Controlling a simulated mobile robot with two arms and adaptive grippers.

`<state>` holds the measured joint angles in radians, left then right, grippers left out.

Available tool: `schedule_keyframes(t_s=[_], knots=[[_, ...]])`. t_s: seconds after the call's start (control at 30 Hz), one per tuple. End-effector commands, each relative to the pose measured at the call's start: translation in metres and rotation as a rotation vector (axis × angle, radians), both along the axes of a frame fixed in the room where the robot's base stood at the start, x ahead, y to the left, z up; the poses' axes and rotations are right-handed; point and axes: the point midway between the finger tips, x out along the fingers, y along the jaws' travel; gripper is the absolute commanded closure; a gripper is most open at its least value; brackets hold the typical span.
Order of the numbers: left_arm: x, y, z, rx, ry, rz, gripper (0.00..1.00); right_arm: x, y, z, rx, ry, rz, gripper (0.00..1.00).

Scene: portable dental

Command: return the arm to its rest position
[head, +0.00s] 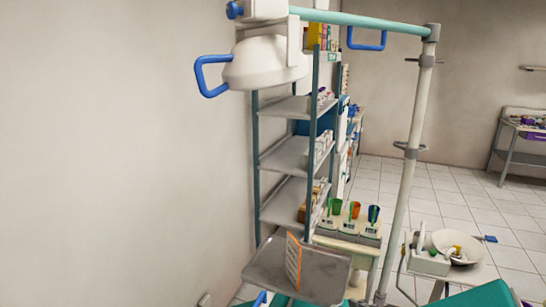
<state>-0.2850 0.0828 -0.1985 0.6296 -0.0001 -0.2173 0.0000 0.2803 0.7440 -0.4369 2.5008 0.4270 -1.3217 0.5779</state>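Neither of my grippers shows in the head view, and no part of my arms can be made out. A teal horizontal arm (370,21) runs across the top from a white pole (411,155) on the right. A white dome-shaped lamp head (262,64) hangs at the arm's left end, with a blue loop handle (199,75) on its left side. Another blue handle (367,46) hangs below the teal arm near the pole. The top of the lamp's mount is cut off by the frame.
A grey tray (325,283) with an upright orange-edged card (293,262) is at the bottom. Behind it stand shelves (292,155) and a holder with coloured scoops (348,227). A white bowl (458,243) is at the lower right. Tiled floor (440,195) is open behind the pole.

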Motion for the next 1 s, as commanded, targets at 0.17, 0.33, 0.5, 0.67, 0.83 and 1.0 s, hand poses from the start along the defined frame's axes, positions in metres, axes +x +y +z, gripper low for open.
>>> schedule_keyframes(t_s=[0.17, 0.33, 0.5, 0.67, 0.83, 1.0], knots=[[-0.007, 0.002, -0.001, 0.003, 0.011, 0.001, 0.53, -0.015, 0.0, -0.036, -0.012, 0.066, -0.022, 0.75], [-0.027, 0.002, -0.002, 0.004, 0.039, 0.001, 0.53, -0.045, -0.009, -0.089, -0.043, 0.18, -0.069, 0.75], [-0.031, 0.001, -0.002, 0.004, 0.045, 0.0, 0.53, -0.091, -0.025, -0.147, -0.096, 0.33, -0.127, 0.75], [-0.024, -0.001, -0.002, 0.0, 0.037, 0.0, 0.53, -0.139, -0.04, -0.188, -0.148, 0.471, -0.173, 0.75], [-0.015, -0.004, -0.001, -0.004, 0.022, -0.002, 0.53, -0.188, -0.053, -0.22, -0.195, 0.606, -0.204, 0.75], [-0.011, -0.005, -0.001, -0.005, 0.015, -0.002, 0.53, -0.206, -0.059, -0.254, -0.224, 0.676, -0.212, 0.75]])
